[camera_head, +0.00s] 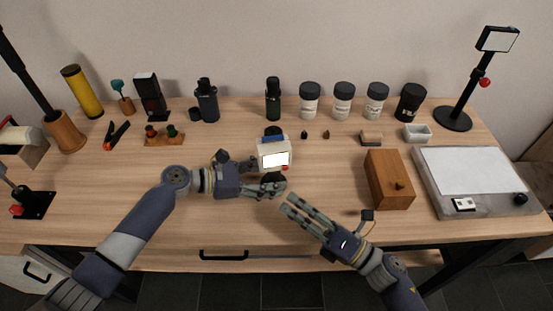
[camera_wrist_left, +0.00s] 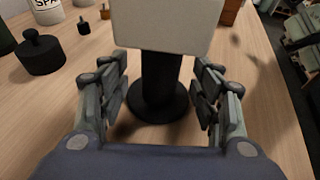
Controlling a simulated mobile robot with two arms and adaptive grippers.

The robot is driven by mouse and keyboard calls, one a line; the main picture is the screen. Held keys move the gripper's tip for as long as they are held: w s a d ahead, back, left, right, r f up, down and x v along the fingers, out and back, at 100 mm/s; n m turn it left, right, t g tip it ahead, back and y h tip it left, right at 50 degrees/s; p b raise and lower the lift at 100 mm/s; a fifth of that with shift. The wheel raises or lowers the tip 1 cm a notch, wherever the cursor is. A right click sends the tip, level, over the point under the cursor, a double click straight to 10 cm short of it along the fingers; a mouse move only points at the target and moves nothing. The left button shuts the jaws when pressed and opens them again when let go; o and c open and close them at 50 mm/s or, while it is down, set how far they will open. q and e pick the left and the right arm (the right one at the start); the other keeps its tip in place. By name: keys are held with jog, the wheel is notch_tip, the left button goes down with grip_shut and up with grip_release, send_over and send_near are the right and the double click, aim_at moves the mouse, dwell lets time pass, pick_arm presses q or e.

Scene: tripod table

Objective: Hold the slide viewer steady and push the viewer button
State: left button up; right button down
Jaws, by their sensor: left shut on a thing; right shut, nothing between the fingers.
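The slide viewer (camera_head: 273,147) stands upright near the middle of the table, with a cream body, a lit white screen and a blue piece at its top. A small red button (camera_head: 285,168) shows at its lower right. My left gripper (camera_head: 267,187) is shut on the viewer from the front left. In the left wrist view its fingers (camera_wrist_left: 163,95) flank the black stem (camera_wrist_left: 160,75) under the pale body; the exact contact is hard to see. My right gripper (camera_head: 290,206) is shut and empty, in front of the viewer to the right, apart from it.
A wooden box (camera_head: 388,182) with a knob stands to the right, beside a light panel (camera_head: 468,170). Jars (camera_head: 342,103) and dark bottles (camera_head: 207,104) line the back. An orange-handled tool (camera_head: 117,135) and a small wooden rack (camera_head: 164,139) lie at the left.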

jog(key=shift+s, duration=0.2)
pick_arm(q)
jog(key=o, duration=0.9)
